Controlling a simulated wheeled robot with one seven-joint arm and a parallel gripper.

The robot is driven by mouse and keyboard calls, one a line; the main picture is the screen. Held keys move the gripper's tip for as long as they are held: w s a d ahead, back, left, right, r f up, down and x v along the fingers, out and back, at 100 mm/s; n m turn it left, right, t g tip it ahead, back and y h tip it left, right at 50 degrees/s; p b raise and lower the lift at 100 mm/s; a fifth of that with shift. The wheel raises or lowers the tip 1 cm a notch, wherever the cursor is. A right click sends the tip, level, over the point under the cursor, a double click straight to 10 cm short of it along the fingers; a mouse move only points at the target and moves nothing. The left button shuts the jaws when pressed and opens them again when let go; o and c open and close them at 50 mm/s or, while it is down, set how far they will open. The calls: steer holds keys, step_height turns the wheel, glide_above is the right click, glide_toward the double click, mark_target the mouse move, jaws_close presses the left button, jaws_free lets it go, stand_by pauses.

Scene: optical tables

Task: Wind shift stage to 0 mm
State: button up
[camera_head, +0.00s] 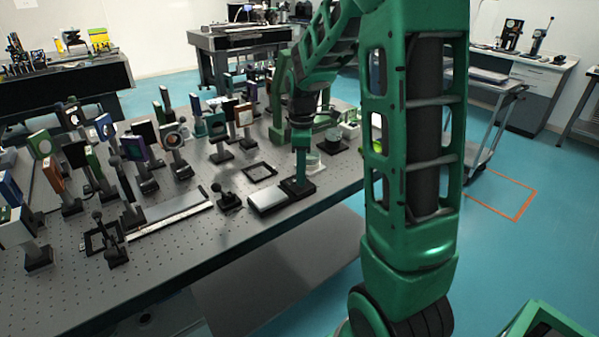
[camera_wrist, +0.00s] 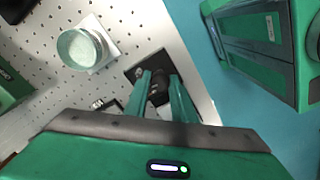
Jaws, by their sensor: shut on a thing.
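My gripper (camera_head: 300,178) points down at the near edge of the optical table, over a low black block. A flat silver plate (camera_head: 267,198) lies beside this block on the left; the two look like the shift stage, though I cannot be sure. In the wrist view my gripper (camera_wrist: 162,78) has its two green fingers on either side of a small dark knob (camera_wrist: 157,91) and is shut on it. The knob stands over a dark base (camera_wrist: 134,73). The fingers hide part of the knob, and no millimetre reading is legible.
A round pale-topped part (camera_wrist: 80,48) stands near the fingers in the wrist view. Many optic mounts (camera_head: 173,137) crowd the perforated table (camera_head: 185,255) to the left. A long scaled rail (camera_head: 165,218) lies near its front edge. Blue floor (camera_head: 490,270) is open at right.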

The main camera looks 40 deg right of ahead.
steer(key=shift+w+d+r, duration=0.1)
stand_by(0.5)
steer(key=o, duration=1.1)
steer(key=shift+c, duration=0.2)
step_height(320, 180, up, 11)
steer(key=shift+f, duration=0.2)
